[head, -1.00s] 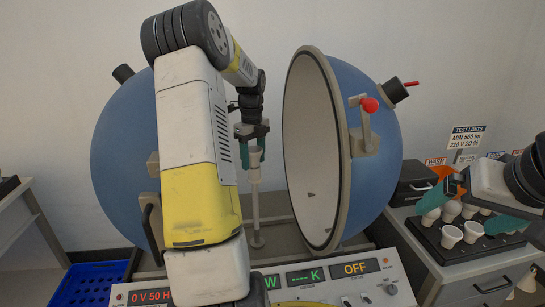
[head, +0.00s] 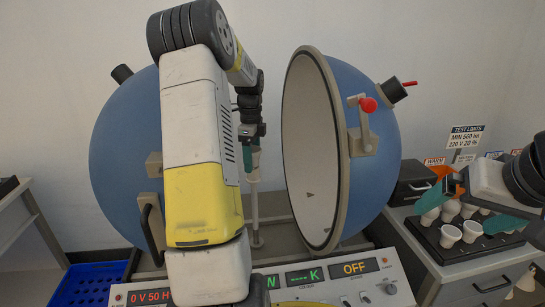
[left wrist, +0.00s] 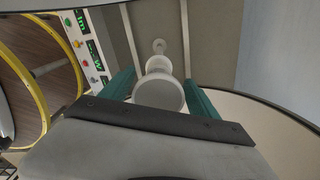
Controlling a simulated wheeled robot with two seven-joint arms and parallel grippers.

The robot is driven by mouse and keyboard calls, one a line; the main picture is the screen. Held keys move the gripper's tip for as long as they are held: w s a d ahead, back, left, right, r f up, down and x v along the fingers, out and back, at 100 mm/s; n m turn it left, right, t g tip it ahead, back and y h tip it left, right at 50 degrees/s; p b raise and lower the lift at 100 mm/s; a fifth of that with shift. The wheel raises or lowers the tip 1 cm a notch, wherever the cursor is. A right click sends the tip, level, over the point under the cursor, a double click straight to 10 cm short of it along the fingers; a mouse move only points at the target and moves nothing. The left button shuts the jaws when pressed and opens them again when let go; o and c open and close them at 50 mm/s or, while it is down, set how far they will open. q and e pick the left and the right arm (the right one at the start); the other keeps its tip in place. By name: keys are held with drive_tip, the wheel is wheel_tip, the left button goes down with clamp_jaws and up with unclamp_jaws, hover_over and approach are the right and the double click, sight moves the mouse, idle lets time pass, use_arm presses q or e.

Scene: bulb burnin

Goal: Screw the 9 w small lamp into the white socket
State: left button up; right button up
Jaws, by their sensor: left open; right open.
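A white lamp (head: 256,160) stands at the top of a thin white post (head: 254,207) between the two halves of the blue sphere. In the left wrist view the round white face of the lamp (left wrist: 158,93) is below my palm. The white socket is mostly hidden under the lamp, and the watt marking cannot be read. My left gripper (head: 251,157) is open, with its teal fingers (left wrist: 160,95) on either side of the lamp and gaps visible. My right gripper (head: 470,209) is open over the bulb tray at the right.
A black tray (head: 463,256) holds several white bulbs on the right cabinet. The blue sphere's right half (head: 372,185) stands open, close beside my left arm. A control panel (head: 340,292) is in front. A blue crate (head: 84,284) is on the floor at left.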

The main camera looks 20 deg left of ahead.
use_arm(q)
drive_tip(key=n, duration=1.3)
drive_tip(key=shift+s+a, duration=0.1)
drive_tip(key=n, duration=0.4)
drive_tip(key=shift+a, duration=0.1)
